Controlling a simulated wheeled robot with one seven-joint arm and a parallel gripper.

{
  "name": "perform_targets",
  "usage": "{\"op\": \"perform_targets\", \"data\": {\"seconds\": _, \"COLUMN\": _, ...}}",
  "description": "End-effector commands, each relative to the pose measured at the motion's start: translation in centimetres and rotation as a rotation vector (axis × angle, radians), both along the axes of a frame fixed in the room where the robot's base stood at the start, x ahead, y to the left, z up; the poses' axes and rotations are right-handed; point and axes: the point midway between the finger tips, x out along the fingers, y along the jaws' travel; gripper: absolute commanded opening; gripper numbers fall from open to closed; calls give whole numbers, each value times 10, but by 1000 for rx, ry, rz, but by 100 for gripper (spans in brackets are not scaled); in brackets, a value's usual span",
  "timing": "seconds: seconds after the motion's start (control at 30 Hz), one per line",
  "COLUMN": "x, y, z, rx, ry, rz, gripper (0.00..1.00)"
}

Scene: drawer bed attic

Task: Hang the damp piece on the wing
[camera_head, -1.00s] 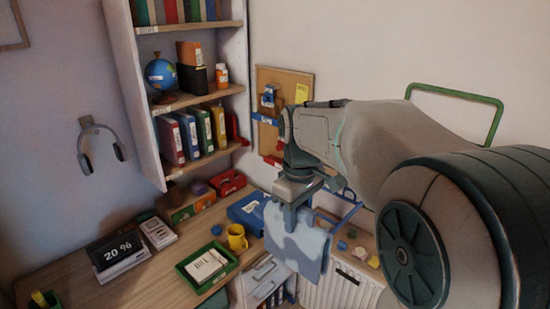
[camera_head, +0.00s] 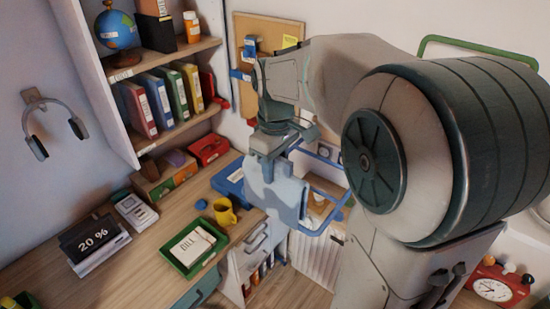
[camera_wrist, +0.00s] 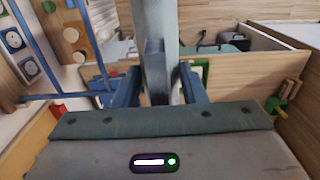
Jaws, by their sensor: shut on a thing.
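A light blue cloth (camera_head: 268,195) hangs down from my gripper (camera_head: 272,160), which is shut on its upper edge. In the wrist view the cloth (camera_wrist: 158,45) shows nearly edge-on between the two fingers of my gripper (camera_wrist: 158,85). A blue tube frame (camera_head: 330,228), possibly the wing, sticks out just right of the cloth. Its bars (camera_wrist: 45,97) also show at the left of the wrist view. In the head view the cloth's right edge overlaps the frame; I cannot tell whether they touch. A green tube frame (camera_head: 480,44) is at the upper right, partly behind my arm.
A wooden desk (camera_head: 150,245) at the left holds a green tray (camera_head: 180,268), a yellow mug (camera_head: 224,212) and a blue box (camera_head: 229,183). A bookshelf (camera_head: 150,146) stands behind it. A radiator (camera_head: 312,250) is below the blue frame. A red clock (camera_head: 495,287) is at lower right.

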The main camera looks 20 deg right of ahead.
Motion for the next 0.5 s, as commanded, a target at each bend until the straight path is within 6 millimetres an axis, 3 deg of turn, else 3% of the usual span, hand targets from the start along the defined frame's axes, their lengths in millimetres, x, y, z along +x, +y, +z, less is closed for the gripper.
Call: {"op": "perform_targets", "data": {"seconds": 0.5, "x": 0, "y": -1, "z": -46, "rx": 0, "ry": -1, "rz": -2, "gripper": 3}}
